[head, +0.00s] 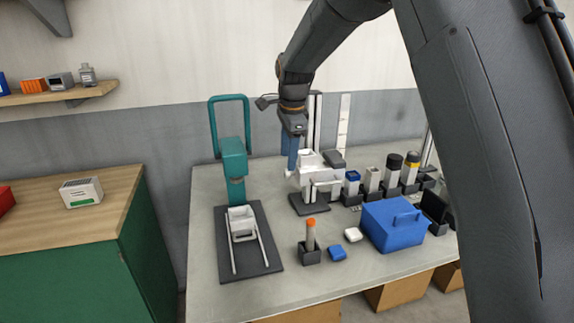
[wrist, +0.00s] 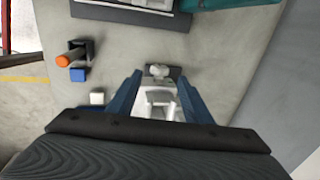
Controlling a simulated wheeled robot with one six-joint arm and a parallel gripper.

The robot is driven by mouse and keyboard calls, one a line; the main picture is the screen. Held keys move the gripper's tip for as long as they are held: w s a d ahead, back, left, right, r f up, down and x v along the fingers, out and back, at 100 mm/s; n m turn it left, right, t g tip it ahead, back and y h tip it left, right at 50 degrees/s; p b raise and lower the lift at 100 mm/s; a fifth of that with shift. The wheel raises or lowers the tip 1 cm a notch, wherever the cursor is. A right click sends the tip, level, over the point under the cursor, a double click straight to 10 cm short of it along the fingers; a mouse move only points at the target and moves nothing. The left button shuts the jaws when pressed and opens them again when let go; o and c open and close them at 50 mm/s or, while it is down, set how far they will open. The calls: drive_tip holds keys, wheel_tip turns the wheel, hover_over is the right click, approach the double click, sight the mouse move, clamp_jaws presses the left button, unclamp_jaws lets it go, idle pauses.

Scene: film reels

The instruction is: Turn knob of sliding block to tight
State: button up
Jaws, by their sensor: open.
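The white sliding block (head: 314,177) sits on a dark base in front of an upright column on the grey table. A pale knob (wrist: 160,71) shows at the block's end in the wrist view; in the head view a small pale knob-like part juts from its left side. My gripper (wrist: 159,92) is open, with one blue finger on each side of the block in the picture. The knob shows just past the fingertips, between their lines; contact cannot be told. In the head view my gripper points down over the block. The knob's tightness cannot be read.
A teal press (head: 234,160) stands left of the block. A holder with an orange-capped tube (head: 311,236), a blue box (head: 392,226) and several dark-holdered bottles stand in front and right.

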sight(287, 173)
drive_tip(key=shift+w+f+p, duration=0.25)
drive_tip(key=shift+f+p, duration=0.15)
drive_tip(key=shift+f, duration=0.95)
drive_tip(key=shift+w+f+p, duration=0.25)
drive_tip(key=shift+f+p, duration=0.1)
drive_tip(key=shift+f, duration=0.95)
drive_tip(key=c, duration=1.1)
drive_tip(key=shift+o, duration=0.2)
